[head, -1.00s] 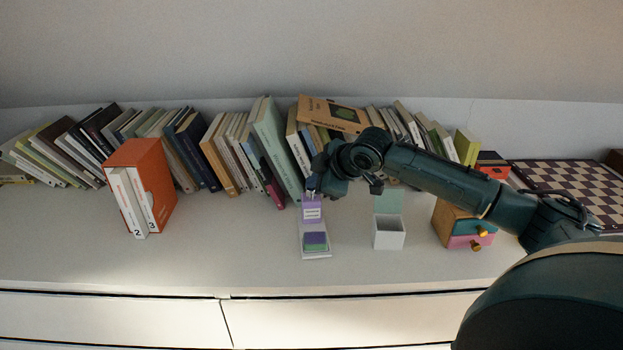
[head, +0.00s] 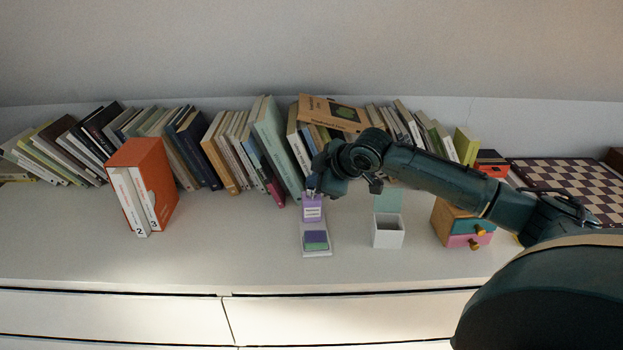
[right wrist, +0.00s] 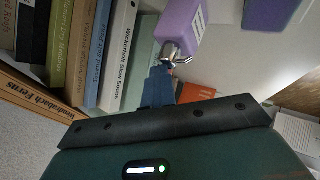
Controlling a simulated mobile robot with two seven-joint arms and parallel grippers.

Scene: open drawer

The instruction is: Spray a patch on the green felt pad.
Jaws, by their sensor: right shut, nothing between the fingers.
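A purple bottle (head: 312,211) with a white label stands at the back of a narrow white tray (head: 317,253). In front of it lies the small felt pad, purple over its far part and green (head: 316,247) along its near part. My right gripper (head: 312,190) is shut and empty at the top of the bottle. In the right wrist view its metal fingertips (right wrist: 172,55) are close against the end of the purple bottle (right wrist: 183,24); I cannot tell whether they touch. The purple part of the pad (right wrist: 268,12) shows at that view's top edge. My left gripper is not in view.
A white open box (head: 388,238) and a small chest with coloured drawers (head: 463,230) stand to the right. An orange slipcase (head: 160,175) stands left. Leaning books (head: 270,135) line the back. The counter (head: 230,250) left of the tray is clear.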

